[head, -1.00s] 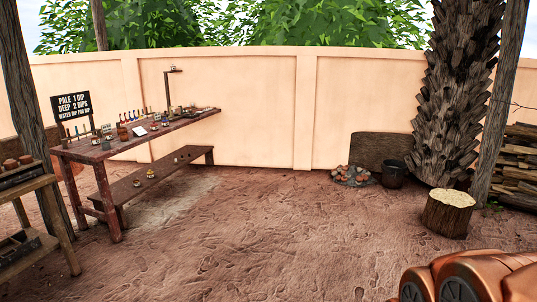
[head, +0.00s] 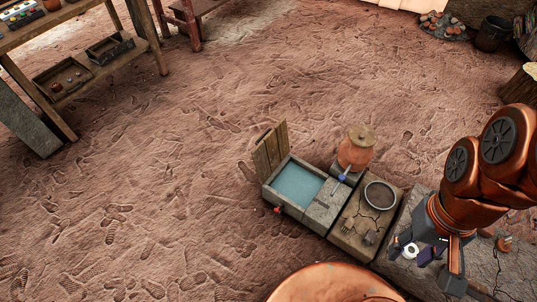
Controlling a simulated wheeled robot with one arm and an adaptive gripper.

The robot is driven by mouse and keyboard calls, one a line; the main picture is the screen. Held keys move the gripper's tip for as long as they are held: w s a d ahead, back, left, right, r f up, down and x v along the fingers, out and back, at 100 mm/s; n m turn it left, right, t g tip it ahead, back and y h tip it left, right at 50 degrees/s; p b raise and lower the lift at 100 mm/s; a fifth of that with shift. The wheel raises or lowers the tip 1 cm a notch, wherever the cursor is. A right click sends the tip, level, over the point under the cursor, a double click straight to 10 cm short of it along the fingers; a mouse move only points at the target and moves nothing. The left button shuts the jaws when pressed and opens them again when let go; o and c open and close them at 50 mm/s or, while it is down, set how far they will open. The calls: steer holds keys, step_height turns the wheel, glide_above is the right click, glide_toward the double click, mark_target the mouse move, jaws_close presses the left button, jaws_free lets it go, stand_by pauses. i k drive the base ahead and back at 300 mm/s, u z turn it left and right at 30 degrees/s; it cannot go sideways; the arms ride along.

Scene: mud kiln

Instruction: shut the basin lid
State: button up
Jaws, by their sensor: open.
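The basin (head: 297,185) is a grey box holding blue-green water, near the middle of the head view. Its wooden plank lid (head: 270,150) stands raised at the basin's far left edge, so the water is uncovered. My gripper (head: 427,256) is at the lower right, over the stone slab, well to the right of the basin and apart from the lid. Its jaws are open. A small white round thing (head: 410,251) shows by its fingers; I cannot tell what it is.
A lidded clay pot (head: 356,150) stands right behind the basin. A dark round bowl (head: 381,194) and small tools lie on the block to its right. A red knob (head: 277,209) is on the basin's front. Muddy ground to the left is clear.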

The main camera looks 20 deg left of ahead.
mark_target(267, 153)
steer(key=k, duration=0.1)
steer(key=u, duration=1.95)
steer(key=i, duration=3.15)
steer(key=z, duration=3.7)
steer(key=k, duration=0.45)
steer(key=u, duration=0.3)
